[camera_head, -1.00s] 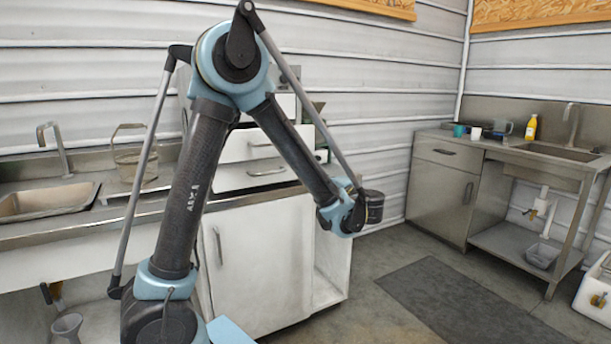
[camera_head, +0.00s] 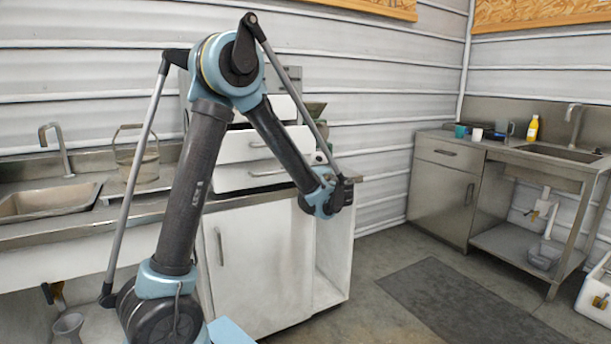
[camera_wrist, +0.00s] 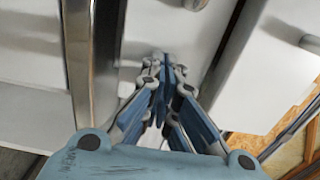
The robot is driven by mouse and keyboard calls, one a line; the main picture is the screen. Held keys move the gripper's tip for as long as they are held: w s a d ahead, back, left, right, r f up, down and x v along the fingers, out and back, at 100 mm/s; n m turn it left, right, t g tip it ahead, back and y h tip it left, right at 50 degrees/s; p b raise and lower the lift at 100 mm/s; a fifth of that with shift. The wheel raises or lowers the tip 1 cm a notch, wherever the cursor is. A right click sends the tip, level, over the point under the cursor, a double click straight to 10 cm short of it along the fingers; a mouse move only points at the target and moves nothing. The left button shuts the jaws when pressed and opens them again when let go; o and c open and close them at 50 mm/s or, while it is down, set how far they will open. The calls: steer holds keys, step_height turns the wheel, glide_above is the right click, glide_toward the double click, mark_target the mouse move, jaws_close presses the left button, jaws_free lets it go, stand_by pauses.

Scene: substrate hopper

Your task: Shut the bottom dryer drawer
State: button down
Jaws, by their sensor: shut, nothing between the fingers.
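The dryer is a white unit on the steel counter in the head view, with stacked drawers. Its bottom drawer (camera_head: 232,178) has a bar handle (camera_head: 268,173) and sits just above the counter top. My arm crosses in front of its right part. In the wrist view, which is turned on its side, the bottom drawer's white front (camera_wrist: 205,40) fills the middle. My gripper (camera_wrist: 165,62) is shut and empty, its tips at or very near that front, beside the handle (camera_wrist: 188,3). I cannot tell whether they touch. How far the drawer stands out is unclear. The head view hides my fingers.
The steel counter edge (camera_wrist: 80,60) runs close beside my fingers in the wrist view. The upper drawer (camera_head: 236,147) lies above, with its handle (camera_wrist: 309,42) in the wrist view. A bucket (camera_head: 137,160) stands left on the counter.

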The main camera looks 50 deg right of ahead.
steer(key=shift+w, duration=0.25)
steer(key=x, duration=1.3)
steer(key=shift+d, duration=0.15)
steer(key=shift+w+d+r, duration=0.1)
steer(key=shift+w+d, duration=0.05)
steer(key=shift+w, duration=0.1)
steer(key=shift+w, duration=0.1)
steer(key=v, duration=1.2)
